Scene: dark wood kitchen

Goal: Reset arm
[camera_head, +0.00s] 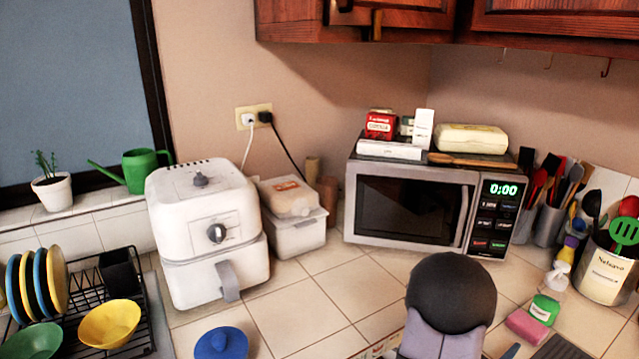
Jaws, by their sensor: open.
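My arm shows at the bottom right of centre in the head view, as a dark rounded joint above a grey-purple link. It stands in front of the tiled counter (312,282), below the microwave. My gripper's fingers cannot be made out, and nothing is seen held. The arm's lower part is cut off by the picture's bottom edge.
A white air fryer (190,210) stands left, a closed microwave (405,205) at the back. A dish rack (150,300) holds plates and bowls. A blue lidded item (222,344) is at front. Utensil pots (605,275) stand right. Counter between is mostly clear.

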